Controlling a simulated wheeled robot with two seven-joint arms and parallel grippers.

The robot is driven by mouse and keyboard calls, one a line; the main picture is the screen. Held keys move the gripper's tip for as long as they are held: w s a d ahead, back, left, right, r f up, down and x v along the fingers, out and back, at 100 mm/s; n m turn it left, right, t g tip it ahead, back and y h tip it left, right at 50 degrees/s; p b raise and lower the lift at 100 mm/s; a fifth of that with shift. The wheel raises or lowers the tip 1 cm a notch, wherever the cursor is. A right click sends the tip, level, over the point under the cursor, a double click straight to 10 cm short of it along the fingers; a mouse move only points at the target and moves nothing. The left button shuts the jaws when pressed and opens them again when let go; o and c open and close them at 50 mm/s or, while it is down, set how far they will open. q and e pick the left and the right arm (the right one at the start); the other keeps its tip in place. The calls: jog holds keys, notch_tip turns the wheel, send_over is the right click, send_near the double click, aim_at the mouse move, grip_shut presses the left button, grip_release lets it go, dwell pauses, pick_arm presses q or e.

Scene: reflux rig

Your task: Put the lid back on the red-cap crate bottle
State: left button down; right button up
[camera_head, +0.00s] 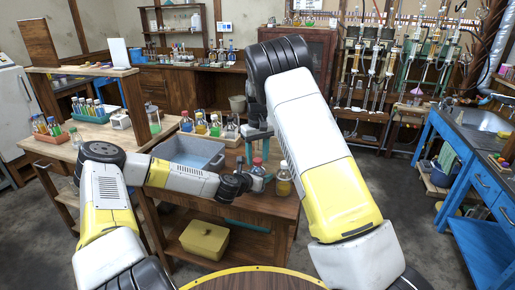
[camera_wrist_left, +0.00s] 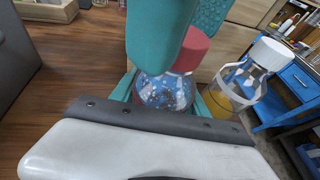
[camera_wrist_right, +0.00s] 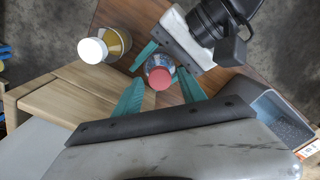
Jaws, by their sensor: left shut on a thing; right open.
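The red-cap bottle (camera_head: 258,173) stands upright near the front edge of the brown table. It is clear glass with a bluish look in the left wrist view (camera_wrist_left: 163,92). Its red cap (camera_wrist_right: 159,78) sits on top of the neck; I cannot tell whether it is tight. My left gripper (camera_head: 249,181) is shut on the bottle's body from the left. My right gripper (camera_head: 258,150) points down from above. Its teal fingers are open on either side of the cap, apparently apart from it in the right wrist view (camera_wrist_right: 161,92).
A white-cap bottle with amber liquid (camera_head: 283,180) stands close to the right. A grey tub (camera_head: 212,163) is behind my left forearm. Several small bottles (camera_head: 201,126) stand behind it. The table's front edge is near; floor lies right of it.

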jog(key=shift+f, duration=0.3)
grip_shut()
jog(key=shift+o, duration=0.7)
grip_release()
jog(key=shift+r, duration=0.1)
pick_arm(q)
jog(key=shift+c, duration=2.3)
grip_release()
pick_arm(e)
notch_tip(320, 180, up, 12)
